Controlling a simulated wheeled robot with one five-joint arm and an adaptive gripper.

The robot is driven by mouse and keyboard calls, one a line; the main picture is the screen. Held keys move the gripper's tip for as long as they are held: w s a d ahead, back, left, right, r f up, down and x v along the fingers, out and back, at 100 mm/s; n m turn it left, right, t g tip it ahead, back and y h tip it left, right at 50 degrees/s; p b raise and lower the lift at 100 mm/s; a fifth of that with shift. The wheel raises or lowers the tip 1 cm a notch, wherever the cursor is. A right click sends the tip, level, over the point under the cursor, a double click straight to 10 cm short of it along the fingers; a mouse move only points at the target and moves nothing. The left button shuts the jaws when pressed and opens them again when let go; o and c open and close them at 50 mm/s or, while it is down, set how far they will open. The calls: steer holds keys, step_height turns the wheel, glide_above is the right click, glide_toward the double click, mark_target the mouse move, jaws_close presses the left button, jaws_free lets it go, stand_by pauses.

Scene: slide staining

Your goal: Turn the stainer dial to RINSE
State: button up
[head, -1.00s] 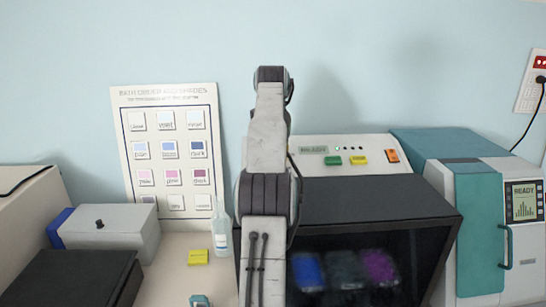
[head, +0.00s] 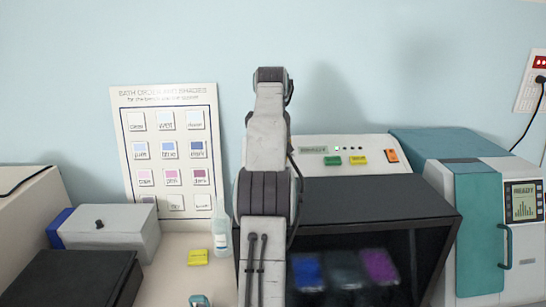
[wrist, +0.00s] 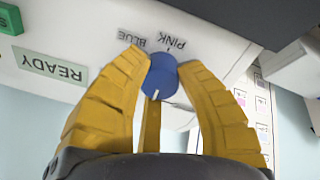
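In the wrist view, the round blue stainer dial (wrist: 160,77) sits on a pale panel, with a short white pointer mark on its lower edge. Labels reading PINK and BLUE appear upside down just above it; no RINSE label can be read. My gripper (wrist: 163,62) has its yellow fingers on both sides of the dial, their tips against its edges, with another finger below it. In the head view, the stainer (head: 345,150) has a sloped cream panel with a READY display and green, yellow and orange buttons. My arm hides the panel's left part, the dial and my gripper there.
A black open-fronted cabinet (head: 440,215) holds blue, dark and purple items under the panel. A teal and white machine (head: 475,190) stands right. A shade chart (head: 124,170), a bottle (head: 222,238), a yellow block (head: 197,257) and a grey box (head: 125,232) are left.

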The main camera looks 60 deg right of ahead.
steer(key=o, duration=0.5)
steer(key=shift+o, duration=0.2)
steer(key=shift+v, duration=1.5)
steer(key=shift+s+a, duration=0.9)
steer(key=shift+a, duration=0.85)
steer(key=shift+s+a, duration=0.95)
steer(key=shift+a, duration=0.85)
steer(key=shift+s+a, duration=0.9)
steer(key=shift+a, duration=0.85)
steer(key=shift+a+f, duration=0.1)
